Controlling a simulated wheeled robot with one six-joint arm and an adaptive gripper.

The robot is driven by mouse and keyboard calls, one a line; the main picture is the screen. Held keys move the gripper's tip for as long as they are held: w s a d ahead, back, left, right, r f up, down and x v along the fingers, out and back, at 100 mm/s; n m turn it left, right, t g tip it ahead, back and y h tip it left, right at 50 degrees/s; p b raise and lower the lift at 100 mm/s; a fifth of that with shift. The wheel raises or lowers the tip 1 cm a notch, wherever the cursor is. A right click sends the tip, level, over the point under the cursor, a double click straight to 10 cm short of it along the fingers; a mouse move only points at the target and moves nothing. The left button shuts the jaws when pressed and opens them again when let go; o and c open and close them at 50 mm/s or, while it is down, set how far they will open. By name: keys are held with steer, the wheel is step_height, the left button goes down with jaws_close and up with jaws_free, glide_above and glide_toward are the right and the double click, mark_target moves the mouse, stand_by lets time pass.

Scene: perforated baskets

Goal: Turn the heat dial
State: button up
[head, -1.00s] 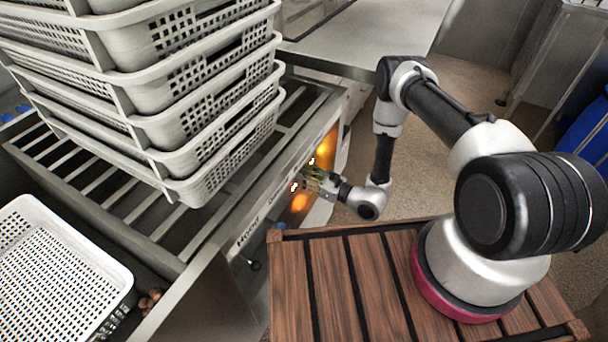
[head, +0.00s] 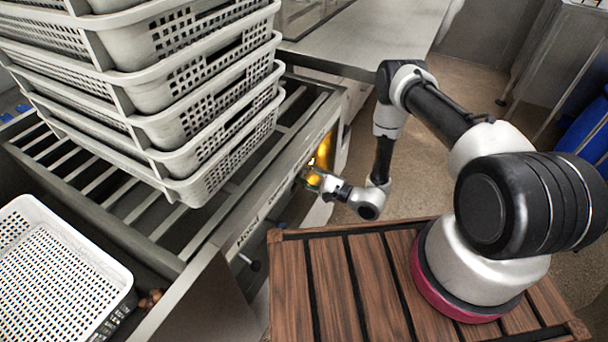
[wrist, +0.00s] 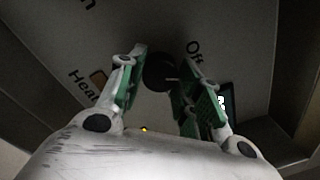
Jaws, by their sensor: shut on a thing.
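The heat dial (wrist: 160,72) is a dark round knob on a grey panel in the wrist view. In the head view my gripper (head: 314,178) is at the front panel of the grey machine (head: 262,208); the dial cannot be made out there.
A stack of perforated baskets (head: 185,140) stands on the machine's slatted top. Another white basket (head: 60,270) sits at lower left. My arm reaches over a wooden slatted platform (head: 330,280). An orange glow (head: 324,150) shows on the panel above my gripper.

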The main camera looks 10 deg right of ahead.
steer(key=n, duration=0.5)
steer(key=shift+n, duration=0.4)
steer(key=shift+f, duration=0.1)
steer(key=o, duration=1)
steer(key=shift+o, duration=0.2)
steer(key=v, duration=1.2)
steer(key=shift+w+d, duration=0.1)
steer(key=shift+d, duration=0.05)
